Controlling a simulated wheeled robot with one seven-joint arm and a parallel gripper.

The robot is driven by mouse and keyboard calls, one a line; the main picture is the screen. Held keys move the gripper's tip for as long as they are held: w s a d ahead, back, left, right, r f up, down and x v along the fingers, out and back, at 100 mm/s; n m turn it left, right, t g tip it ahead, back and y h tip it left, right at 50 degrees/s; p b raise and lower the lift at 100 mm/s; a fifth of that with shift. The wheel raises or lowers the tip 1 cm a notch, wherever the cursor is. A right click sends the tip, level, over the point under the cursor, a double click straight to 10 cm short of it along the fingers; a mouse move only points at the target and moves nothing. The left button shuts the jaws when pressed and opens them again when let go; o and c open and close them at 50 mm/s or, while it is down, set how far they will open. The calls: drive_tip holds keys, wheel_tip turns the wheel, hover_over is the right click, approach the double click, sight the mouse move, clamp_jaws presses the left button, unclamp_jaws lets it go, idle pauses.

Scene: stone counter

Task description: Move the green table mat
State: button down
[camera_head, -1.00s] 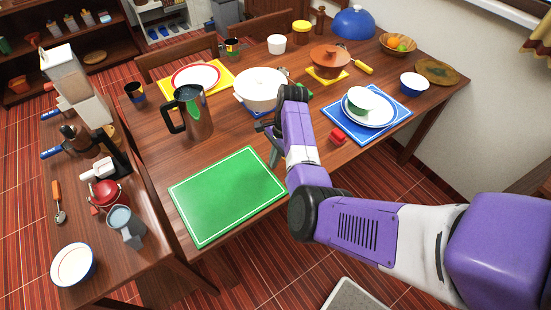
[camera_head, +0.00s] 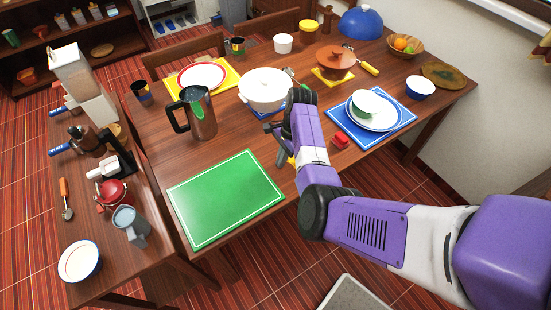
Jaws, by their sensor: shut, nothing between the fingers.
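The green table mat (camera_head: 226,198) lies flat on the wooden table at its near left corner, with a thin white border and nothing on it. My gripper (camera_head: 276,137) is above the table, beyond and to the right of the mat's far right corner, and apart from the mat. It is partly hidden by my own purple arm, and its fingers look closed and empty.
A metal pitcher (camera_head: 199,115) stands behind the mat, and a white pot (camera_head: 266,88) stands farther back. A blue mat (camera_head: 337,119) with plate and bowl lies right, near a small red object (camera_head: 341,141). A side table (camera_head: 113,254) adjoins on the left.

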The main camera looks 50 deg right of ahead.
drive_tip(key=b+v, duration=0.1)
drive_tip(key=v, duration=0.9)
